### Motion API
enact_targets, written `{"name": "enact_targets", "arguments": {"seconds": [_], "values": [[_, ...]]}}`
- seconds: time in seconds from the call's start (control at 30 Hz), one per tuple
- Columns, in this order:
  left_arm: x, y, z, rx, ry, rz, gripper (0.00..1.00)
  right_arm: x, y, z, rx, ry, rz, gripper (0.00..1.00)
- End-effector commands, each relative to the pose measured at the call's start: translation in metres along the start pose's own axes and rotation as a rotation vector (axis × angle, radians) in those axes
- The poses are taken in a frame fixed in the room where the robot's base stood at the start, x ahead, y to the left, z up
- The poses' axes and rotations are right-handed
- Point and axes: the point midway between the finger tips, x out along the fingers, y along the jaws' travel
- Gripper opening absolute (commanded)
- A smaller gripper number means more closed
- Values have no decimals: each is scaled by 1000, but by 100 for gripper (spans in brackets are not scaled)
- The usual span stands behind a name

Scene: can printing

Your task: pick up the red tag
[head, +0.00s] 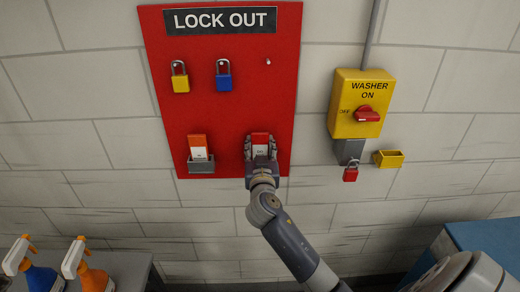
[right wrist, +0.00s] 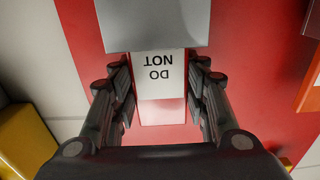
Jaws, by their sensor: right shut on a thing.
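The red tag (head: 261,139) with a white label is at the lower right of the red LOCK OUT board (head: 220,108). In the right wrist view the tag (right wrist: 161,108) shows its label upside down, reading "DO NOT". The grey holder (right wrist: 156,24) covers its far end. My right gripper (head: 261,152) is at the tag, and in the right wrist view its fingers (right wrist: 160,88) stand on both sides of it, shut on it. My left gripper is not in view.
An orange tag (head: 197,143) sits in a grey holder (head: 201,166) to the left. Yellow (head: 180,82) and blue (head: 224,81) padlocks hang above. At right are the yellow washer switch (head: 345,115), a red padlock (head: 350,174) and a small yellow box (head: 388,160). Spray bottles (head: 95,278) stand lower left.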

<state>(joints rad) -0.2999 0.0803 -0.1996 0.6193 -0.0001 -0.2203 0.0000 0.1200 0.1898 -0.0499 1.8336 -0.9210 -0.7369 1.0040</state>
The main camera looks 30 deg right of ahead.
Motion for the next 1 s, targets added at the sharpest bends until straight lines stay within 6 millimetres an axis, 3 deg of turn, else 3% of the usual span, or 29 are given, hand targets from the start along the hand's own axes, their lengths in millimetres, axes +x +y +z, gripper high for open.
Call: {"name": "enact_targets", "arguments": {"seconds": [0.1, 0.47, 0.5, 0.67, 0.97, 1.0], "values": [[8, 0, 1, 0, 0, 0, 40, -2, 0, -7, 4, 5, 0, 22], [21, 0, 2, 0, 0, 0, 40, -2, 0, -71, 6, 8, -1, 22], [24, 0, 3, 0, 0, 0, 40, -13, -1, -64, 4, 0, -2, 22], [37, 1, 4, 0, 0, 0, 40, -49, -1, -62, 6, 0, -3, 22], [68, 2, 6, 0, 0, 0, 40, -143, 0, -60, 9, -2, -2, 22], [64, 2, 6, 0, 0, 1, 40, -154, 0, -64, 6, -5, -2, 22]]}}
